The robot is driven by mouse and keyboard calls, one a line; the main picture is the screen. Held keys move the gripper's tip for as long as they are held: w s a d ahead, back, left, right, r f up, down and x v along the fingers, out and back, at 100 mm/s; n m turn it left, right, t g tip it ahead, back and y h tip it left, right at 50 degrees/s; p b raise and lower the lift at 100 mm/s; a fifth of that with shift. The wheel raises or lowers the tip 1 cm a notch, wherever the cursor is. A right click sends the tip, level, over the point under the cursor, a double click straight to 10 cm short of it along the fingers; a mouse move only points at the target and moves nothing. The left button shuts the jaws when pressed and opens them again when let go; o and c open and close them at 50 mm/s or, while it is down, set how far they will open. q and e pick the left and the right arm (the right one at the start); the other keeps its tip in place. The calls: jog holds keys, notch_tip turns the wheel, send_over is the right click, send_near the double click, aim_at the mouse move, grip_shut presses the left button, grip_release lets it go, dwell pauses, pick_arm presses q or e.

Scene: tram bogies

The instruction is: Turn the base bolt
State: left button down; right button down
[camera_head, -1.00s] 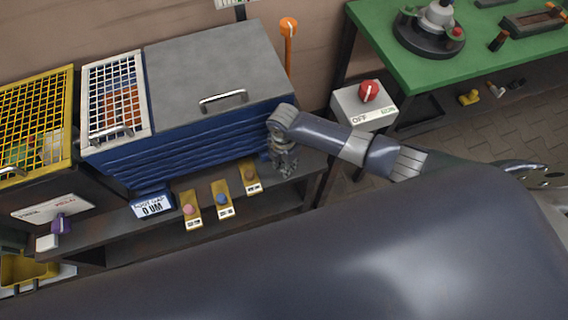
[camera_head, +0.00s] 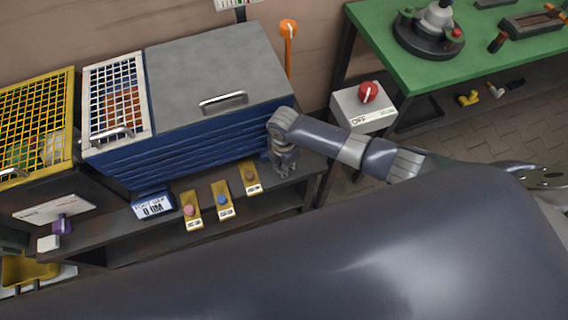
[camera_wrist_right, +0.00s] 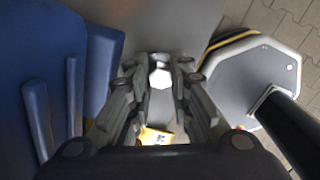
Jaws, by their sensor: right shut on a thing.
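My right gripper (camera_head: 285,168) points down at the right end of the dark bench, beside the blue ribbed housing. In the right wrist view its two fingers (camera_wrist_right: 161,68) are closed around a pale hexagonal head, the base bolt (camera_wrist_right: 160,78). The bolt shows between the fingertips; its lower part is hidden. In the head view the gripper hides the bolt. My left gripper is not in view.
The blue housing (camera_head: 200,147) stands close to the left of the gripper. Yellow plates with knobs (camera_head: 222,200) line the bench front. A box with a red switch (camera_head: 367,93) marked OFF stands to the right. A green table (camera_head: 430,70) is behind.

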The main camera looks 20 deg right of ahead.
jog(key=m+p, duration=0.2)
jog(key=m, duration=0.1)
jog(key=shift+r, duration=0.15)
jog(key=m+p, duration=0.2)
jog(key=m, duration=0.1)
jog(key=shift+m, duration=0.4)
jog(key=m+p, duration=0.2)
jog(key=m, duration=0.2)
jog(key=shift+m+p, duration=0.4)
jog(key=shift+m, duration=1)
jog(key=c, duration=1.7)
grip_release()
